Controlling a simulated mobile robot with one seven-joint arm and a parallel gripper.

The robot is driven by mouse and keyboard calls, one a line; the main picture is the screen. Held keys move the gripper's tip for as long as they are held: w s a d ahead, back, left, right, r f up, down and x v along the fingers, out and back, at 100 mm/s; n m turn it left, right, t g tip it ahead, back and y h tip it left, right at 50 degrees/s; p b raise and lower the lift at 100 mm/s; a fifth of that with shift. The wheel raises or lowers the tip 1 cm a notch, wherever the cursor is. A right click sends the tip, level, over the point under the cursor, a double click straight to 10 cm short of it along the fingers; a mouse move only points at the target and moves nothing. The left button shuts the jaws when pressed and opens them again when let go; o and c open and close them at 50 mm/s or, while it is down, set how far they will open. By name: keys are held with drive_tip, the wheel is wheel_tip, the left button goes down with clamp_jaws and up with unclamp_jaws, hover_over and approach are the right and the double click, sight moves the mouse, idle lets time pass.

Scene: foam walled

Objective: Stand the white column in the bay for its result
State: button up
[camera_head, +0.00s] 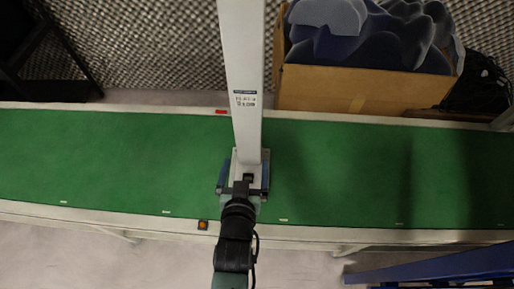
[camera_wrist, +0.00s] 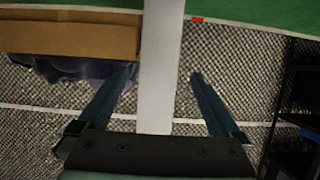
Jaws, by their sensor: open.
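The white column (camera_head: 243,60) is a long pale beam with a small dark printed label. In the head view it runs from the top edge down to my gripper (camera_head: 244,174), with its lower end over the green bench (camera_head: 110,160). In the wrist view the column (camera_wrist: 158,70) passes between the two blue fingers of my gripper (camera_wrist: 160,74). The fingers are open, one on each side, with visible gaps to the column. My wrist hides part of its near end. I cannot make out a marked bay in either view.
A cardboard box (camera_head: 330,88) filled with dark blue foam (camera_head: 370,45) stands behind the bench. Black cables (camera_head: 485,85) lie right of it. A red mark (camera_head: 221,112) is on the far edge and an orange button (camera_head: 203,225) on the near edge. The green surface is clear on both sides.

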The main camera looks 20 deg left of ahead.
sight(249, 145)
drive_tip(key=b+x, duration=0.1)
drive_tip(key=x, duration=0.3)
drive_tip(key=b+x, duration=0.2)
drive_tip(key=x, duration=0.2)
drive_tip(key=b+x, duration=0.1)
drive_tip(key=x, duration=0.3)
drive_tip(key=shift+w+f+b, duration=0.2)
drive_tip(key=shift+f+b, duration=0.1)
drive_tip(key=shift+f, duration=0.15)
clamp_jaws()
drive_tip(key=shift+w+r, duration=0.1)
drive_tip(key=shift+r, duration=0.3)
